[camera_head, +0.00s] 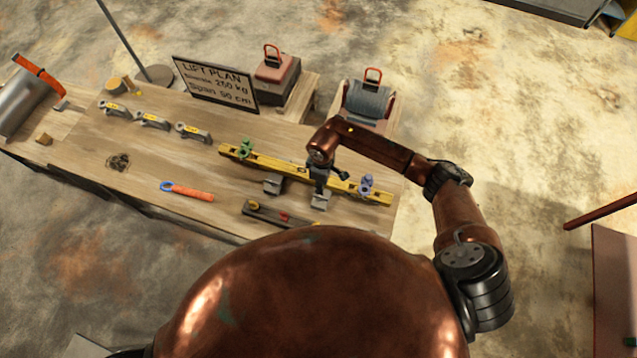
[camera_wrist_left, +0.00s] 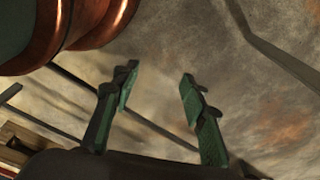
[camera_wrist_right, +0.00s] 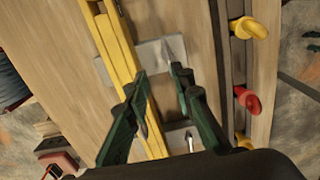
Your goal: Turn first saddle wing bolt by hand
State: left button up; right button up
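A yellow beam (camera_head: 290,169) lies along the right of the bench, over grey blocks (camera_head: 273,184). A green saddle-like fitting (camera_head: 245,147) sits near its left end and a purple one (camera_head: 366,186) near its right end. I cannot make out which part is the wing bolt. My right gripper (camera_head: 319,185) is low over the beam between these fittings. In the right wrist view my right gripper (camera_wrist_right: 160,78) is open and empty, beside the yellow beam (camera_wrist_right: 118,45) and over a grey block (camera_wrist_right: 145,60). My left gripper (camera_wrist_left: 158,80) is open and empty over the floor, outside the head view.
Several knobs, one red (camera_wrist_right: 247,99), stand in a dark rack (camera_head: 262,214) at the bench's front edge. Three grey-yellow fittings (camera_head: 152,120), an orange tool (camera_head: 190,191) and a dark chain heap (camera_head: 119,161) lie left. A sign (camera_head: 215,84) stands behind.

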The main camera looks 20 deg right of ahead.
aim_at(322, 198)
jog(key=s+f, duration=0.1)
jog(key=f, duration=0.1)
jog(key=s+f+p, duration=0.1)
jog(key=s+f, duration=0.1)
jog(key=shift+s+a+f, duration=0.1)
jog(key=shift+s+f, duration=0.05)
jog(key=shift+f, duration=0.15)
jog(key=shift+w+f, duration=0.65)
jog(key=shift+f, duration=0.15)
jog(key=shift+w+f, duration=0.3)
jog(key=shift+w, duration=0.3)
jog(key=shift+s+r, duration=0.2)
jog(key=shift+s, duration=0.3)
jog(key=shift+c, duration=0.8)
jog(key=shift+s+r, duration=0.1)
jog(key=shift+s, duration=0.05)
jog(key=shift+c, duration=1)
jog(key=shift+w, duration=0.3)
grip_shut()
pick_arm(q)
jog(key=s+r, duration=0.1)
jog(key=s, duration=0.6)
jog(key=shift+a, duration=0.15)
pick_arm(e)
jog(key=shift+s, duration=0.1)
